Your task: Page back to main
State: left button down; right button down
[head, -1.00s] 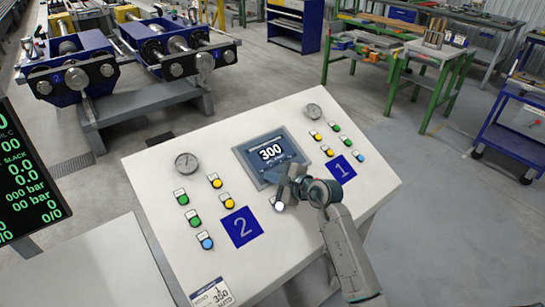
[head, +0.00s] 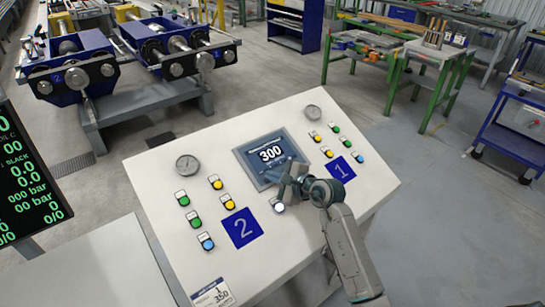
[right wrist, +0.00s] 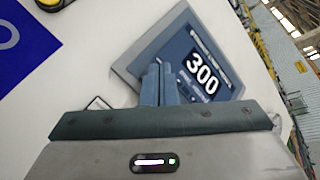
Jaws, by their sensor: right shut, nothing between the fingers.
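A small display screen (head: 270,155) reading 300 is set in the sloped white control panel (head: 210,150). My right gripper (head: 284,180) is shut and empty at the lower edge of the screen, covering part of it. In the right wrist view the shut fingers (right wrist: 157,84) overlap the lower left part of the screen (right wrist: 195,60), and the 300 shows beside them. I cannot tell whether the fingertips touch the glass. A white button (head: 278,207) sits just below the gripper. My left gripper is out of view.
Green, yellow and blue buttons flank the screen, with blue plates marked 2 (head: 242,229) and 1 (head: 341,169). Two round gauges (head: 187,166) stand on the panel. A dark readout board (head: 25,185) is at the left. Blue roller machines (head: 70,70) stand behind.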

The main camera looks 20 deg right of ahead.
notch_tip(320, 180, up, 6)
jog(key=s+p, duration=0.2)
jog(key=p, duration=0.2)
jog(key=shift+s+d+f, duration=0.2)
jog(key=shift+d+f, duration=0.05)
jog(key=shift+d, duration=0.2)
dwell(2.4)
